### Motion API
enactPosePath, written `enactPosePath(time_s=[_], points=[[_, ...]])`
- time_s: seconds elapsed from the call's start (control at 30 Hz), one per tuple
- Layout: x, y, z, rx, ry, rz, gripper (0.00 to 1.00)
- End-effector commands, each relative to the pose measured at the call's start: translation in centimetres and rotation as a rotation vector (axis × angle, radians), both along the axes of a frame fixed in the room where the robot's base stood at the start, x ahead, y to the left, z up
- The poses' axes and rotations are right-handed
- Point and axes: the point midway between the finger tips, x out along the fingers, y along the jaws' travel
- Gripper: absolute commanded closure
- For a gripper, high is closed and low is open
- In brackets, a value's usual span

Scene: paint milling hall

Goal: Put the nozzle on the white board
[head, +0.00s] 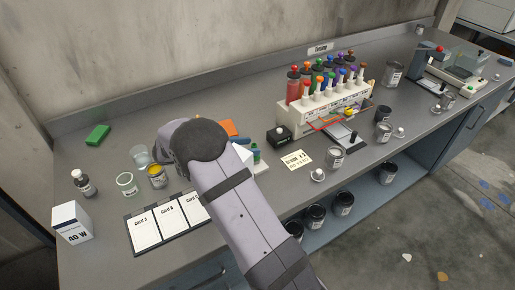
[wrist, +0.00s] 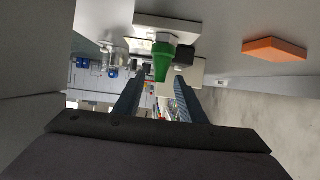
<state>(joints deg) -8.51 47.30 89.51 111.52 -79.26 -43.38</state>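A green tapered piece, which looks like the nozzle (wrist: 162,63), shows in the wrist view just beyond my fingertips, its wide end toward the top of the picture. My gripper (wrist: 157,82) is open, with one dark finger on each side of the line to the green piece. I see a gap between the fingers and no contact with it. In the head view my arm hides the gripper; a small green part (head: 255,146) shows just right of the arm. A corner of a white board (head: 261,165) shows below it, mostly hidden.
An orange block (wrist: 275,48) lies to the right in the wrist view. In the head view, a black box (head: 279,136) stands right of the arm, with a rack of coloured bottles (head: 325,112) beyond. Cards (head: 168,222), a yellow-topped can (head: 157,176) and glass jars stand left.

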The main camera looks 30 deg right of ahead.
Motion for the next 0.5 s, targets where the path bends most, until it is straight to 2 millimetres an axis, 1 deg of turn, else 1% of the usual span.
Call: enactPosePath(time_s=[0.03,0.2,0.33,0.5], points=[[0.1,0.9,0.2,0.0,-0.001,0.003,0.63],[0.1,3.2,1.2,0.001,-0.002,0.001,0.63],[0.1,4.2,1.6,0.0,-0.001,0.002,0.63],[0.0,4.7,2.0,0.0,-0.001,-0.001,0.63]])
